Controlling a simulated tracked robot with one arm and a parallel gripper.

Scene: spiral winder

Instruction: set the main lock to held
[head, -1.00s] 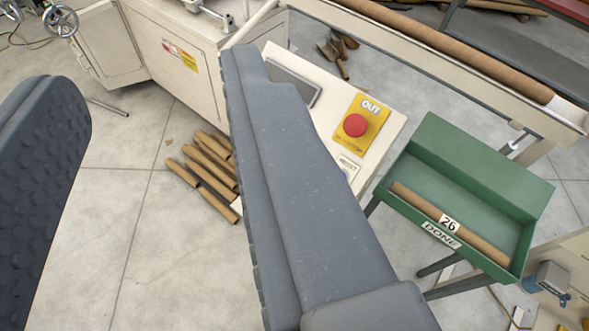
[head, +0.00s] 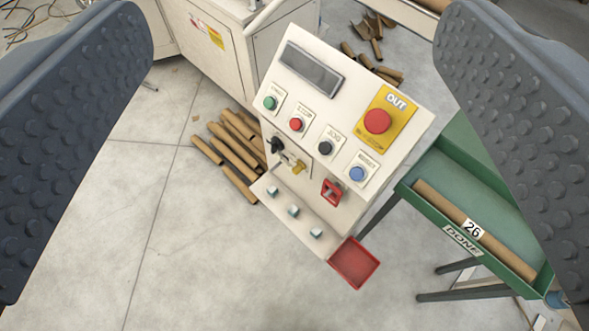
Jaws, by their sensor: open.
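A white control panel (head: 322,85) stands in the middle of the head view, tilted in the picture. On its lower part are a black rotary knob (head: 277,146), a brass key-like piece (head: 298,168) beside it, and a red lock-like switch (head: 331,191) further right. I cannot tell which is the main lock, and their labels are too small to read. My gripper (head: 295,40) is open and empty, with one dark ridged finger at each side of the view. The fingers frame the panel, and neither is visibly touching it.
The panel also carries a large red OUT button (head: 378,121) and green, red, black and blue push buttons. A small red tray (head: 354,263) hangs at its lower edge. A green DONE tray (head: 410,196) with a tube stands right. Brown tubes lie on the floor left.

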